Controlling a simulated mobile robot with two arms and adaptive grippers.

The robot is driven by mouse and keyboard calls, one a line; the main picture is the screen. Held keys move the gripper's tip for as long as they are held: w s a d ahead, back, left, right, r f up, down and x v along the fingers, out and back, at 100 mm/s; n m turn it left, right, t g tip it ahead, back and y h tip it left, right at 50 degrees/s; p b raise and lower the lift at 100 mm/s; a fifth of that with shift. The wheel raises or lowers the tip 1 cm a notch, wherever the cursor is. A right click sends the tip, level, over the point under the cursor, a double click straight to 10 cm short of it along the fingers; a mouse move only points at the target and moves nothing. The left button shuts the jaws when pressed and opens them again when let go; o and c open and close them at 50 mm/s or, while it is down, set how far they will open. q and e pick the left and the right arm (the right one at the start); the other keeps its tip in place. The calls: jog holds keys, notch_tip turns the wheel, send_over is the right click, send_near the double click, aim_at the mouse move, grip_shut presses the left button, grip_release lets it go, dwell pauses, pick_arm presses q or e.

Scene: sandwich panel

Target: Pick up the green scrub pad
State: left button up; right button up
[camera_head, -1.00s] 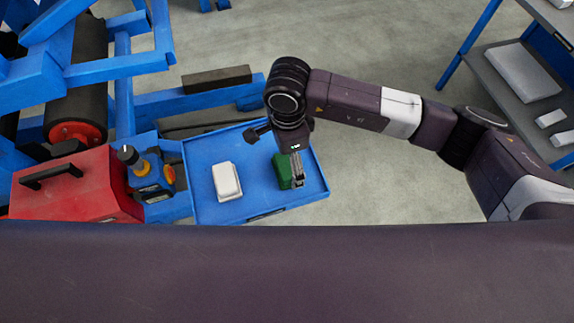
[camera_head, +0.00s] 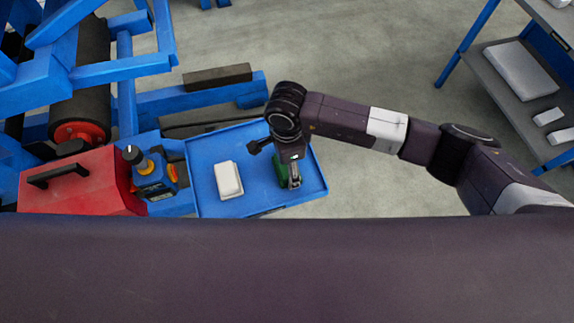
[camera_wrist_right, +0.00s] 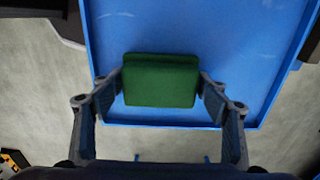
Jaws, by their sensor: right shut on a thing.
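The green scrub pad (camera_head: 281,171) is over the right part of the blue tray (camera_head: 253,207), partly hidden by my right gripper (camera_head: 289,178). In the right wrist view the green pad (camera_wrist_right: 161,80) sits between the two fingers of my right gripper (camera_wrist_right: 160,88), with a fingertip against each side. The gripper is shut on it. Whether the pad still touches the tray cannot be told. A white block (camera_head: 228,180) lies on the tray to the left of the pad. My left gripper is not in view.
A grey shelf (camera_head: 510,100) with white items is at the far right. Open floor (camera_head: 370,60) lies between.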

jog(key=shift+c, duration=1.2)
jog(key=shift+r, duration=0.1)
jog(key=shift+r, duration=0.2)
notch_tip(320, 180, up, 20)
jog(key=f+b, duration=0.1)
jog(key=b, duration=0.4)
jog(key=s+d+n, duration=0.2)
jog(key=d+n, duration=0.5)
jog(key=d, duration=0.2)
jog(key=s+d+n, duration=0.2)
jog(key=d+n, duration=0.5)
jog(key=d, duration=0.3)
jog(key=shift+f, duration=0.35)
